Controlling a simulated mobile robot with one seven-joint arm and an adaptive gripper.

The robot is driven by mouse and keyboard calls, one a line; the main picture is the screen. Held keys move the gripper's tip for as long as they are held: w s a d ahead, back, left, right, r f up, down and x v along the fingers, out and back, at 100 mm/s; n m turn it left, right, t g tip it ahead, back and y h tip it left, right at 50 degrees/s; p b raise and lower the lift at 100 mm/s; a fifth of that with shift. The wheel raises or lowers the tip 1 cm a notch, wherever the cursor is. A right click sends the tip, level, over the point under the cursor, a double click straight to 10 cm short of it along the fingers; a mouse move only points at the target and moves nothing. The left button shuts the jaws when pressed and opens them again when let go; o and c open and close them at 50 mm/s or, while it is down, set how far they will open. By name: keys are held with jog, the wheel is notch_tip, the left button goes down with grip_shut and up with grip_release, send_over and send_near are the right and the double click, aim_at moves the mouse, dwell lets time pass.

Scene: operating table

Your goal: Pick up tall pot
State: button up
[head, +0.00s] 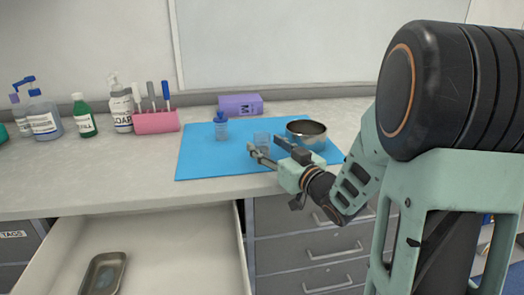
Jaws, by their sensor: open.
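My gripper (263,146) is open above the front part of the blue mat (200,163), its fingers pointing to the back left. A small clear pot (262,138) shows at the fingertips, partly hidden by them. I cannot tell whether it is between the fingers or just beyond them. A clear bottle-like pot with a blue top (221,128) stands upright on the mat, left of the gripper and apart from it. I cannot tell for certain which of these two is the tall pot.
A steel bowl (307,132) stands right behind my gripper. A purple box (240,104) lies at the mat's back edge. A pink rack (156,123) with pens and several bottles stand left. An open drawer (190,250) holding a metal tray (103,259) juts out below.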

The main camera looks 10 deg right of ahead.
jog(key=shift+x, duration=1)
jog(key=shift+s, duration=0.1)
jog(key=shift+c, duration=0.3)
jog(key=c, duration=1.2)
jog(key=shift+r, duration=0.25)
